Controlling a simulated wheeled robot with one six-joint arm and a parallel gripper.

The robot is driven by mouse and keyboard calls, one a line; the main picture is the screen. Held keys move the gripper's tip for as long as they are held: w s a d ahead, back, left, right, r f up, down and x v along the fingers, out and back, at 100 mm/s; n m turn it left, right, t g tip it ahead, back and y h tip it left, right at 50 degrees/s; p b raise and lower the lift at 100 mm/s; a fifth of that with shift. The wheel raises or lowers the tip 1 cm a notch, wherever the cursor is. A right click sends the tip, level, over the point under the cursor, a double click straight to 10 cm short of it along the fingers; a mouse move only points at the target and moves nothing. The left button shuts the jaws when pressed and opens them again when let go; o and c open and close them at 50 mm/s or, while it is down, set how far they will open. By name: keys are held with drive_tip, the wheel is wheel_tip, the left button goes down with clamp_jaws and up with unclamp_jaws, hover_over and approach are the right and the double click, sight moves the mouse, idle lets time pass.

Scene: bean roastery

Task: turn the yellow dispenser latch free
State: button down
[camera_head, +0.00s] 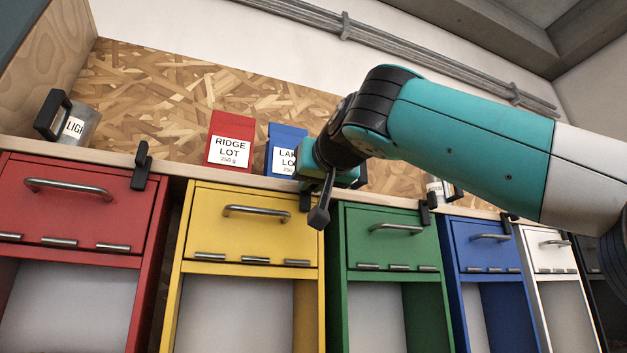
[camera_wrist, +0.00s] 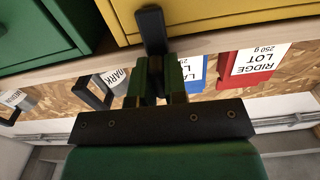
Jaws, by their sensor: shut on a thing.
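The yellow dispenser (camera_head: 246,243) stands second from the left in the head view, its upper door shut. Its black latch (camera_wrist: 151,27) reaches from the shelf edge over the yellow front in the wrist view. In the wrist view my gripper (camera_wrist: 159,72) is shut on the latch, with a green finger on each side. The latch's free end lies across the yellow front; the held part is mostly hidden between the fingers.
Red (camera_head: 75,206), green (camera_head: 391,244), blue (camera_head: 484,247) and white (camera_head: 549,252) dispensers stand alongside. A red RIDGE LOT bag (camera_head: 231,135) and a blue bag (camera_head: 281,140) stand on the shelf close to my gripper. A metal container (camera_head: 82,126) stands at far left.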

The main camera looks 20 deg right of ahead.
drive_tip(key=m+b, duration=0.1)
drive_tip(key=m, duration=0.3)
drive_tip(key=shift+f, duration=0.1)
drive_tip(key=m+b, duration=0.1)
drive_tip(key=m, duration=0.3)
drive_tip(key=shift+d+m, duration=0.1)
drive_tip(key=shift+m, duration=0.2)
drive_tip(key=m, duration=0.4)
drive_tip(key=shift+f+m+b, duration=0.1)
drive_tip(key=shift+m+b, duration=0.2)
drive_tip(key=shift+b, duration=0.05)
drive_tip(key=m, duration=0.4)
drive_tip(key=shift+b, duration=0.3)
drive_tip(key=shift+m, duration=0.3)
drive_tip(key=c, duration=1.2)
unclamp_jaws()
drive_tip(key=shift+o, duration=0.2)
